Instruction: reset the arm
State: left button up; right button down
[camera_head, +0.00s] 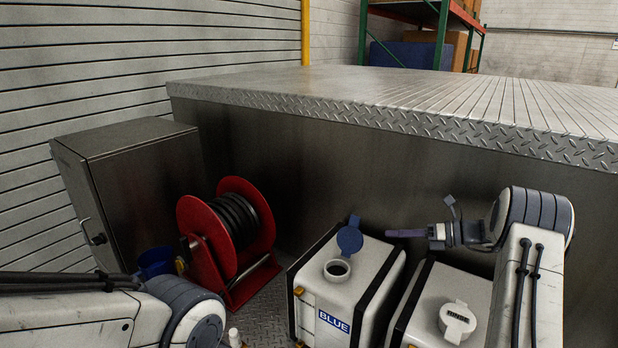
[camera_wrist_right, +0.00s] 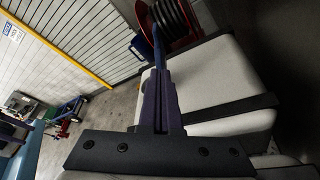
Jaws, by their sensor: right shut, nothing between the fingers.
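My right gripper (camera_head: 390,233) reaches in from the right above the tanks, its purple fingers shut and empty, pointing left. In the right wrist view its closed fingers (camera_wrist_right: 157,78) show from behind. The white tank labelled BLUE (camera_head: 312,304) has an open round filler neck. Its blue cap (camera_head: 350,236) stands raised behind the neck, a little left of my fingertips in the head view. In the wrist view the cap (camera_wrist_right: 158,45) is seen edge-on just past the tips; contact cannot be told. My left arm shows at lower left, but its gripper is out of view.
A second white tank (camera_head: 477,287) has its white RINSE cap (camera_head: 458,322) over its opening. A red hose reel (camera_head: 231,229), a blue cup (camera_head: 156,262) and a metal cabinet (camera_head: 140,185) stand at left. A metal deck (camera_head: 400,112) with a tread-plate edge rises behind.

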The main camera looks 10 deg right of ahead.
jog(key=s+a+f+n+g+b, duration=0.1)
jog(key=a+n+g, duration=0.1)
jog(key=a, duration=0.4)
jog(key=s+a+f+n+g+h+b, duration=0.1)
jog(key=s+a+n+g+b, duration=0.1)
jog(key=a+n, duration=0.2)
jog(key=s+a+f+n+g+b, duration=0.1)
jog(key=a+n+g+b, duration=0.1)
jog(key=a, duration=0.5)
jog(key=shift+s+a+n+h, duration=0.3)
jog(key=shift+s+n, duration=0.1)
jog(key=s+a+f+n+g+h+b, duration=0.2)
jog(key=s+a+f+n+h+b, duration=0.25)
jog(key=s+a+n, duration=0.4)
jog(key=s+a+f+n+g+h+b, duration=0.2)
jog(key=s+a+f+n+h+b, duration=0.25)
jog(key=s+n, duration=0.75)
jog(key=s+f+n+t+h+b, duration=0.1)
jog(key=s+f+n+b, duration=0.3)
jog(key=s+n, duration=0.6)
jog(key=s+d+f+t, duration=0.1)
jog(key=s, duration=0.1)
jog(key=shift+s, duration=0.35)
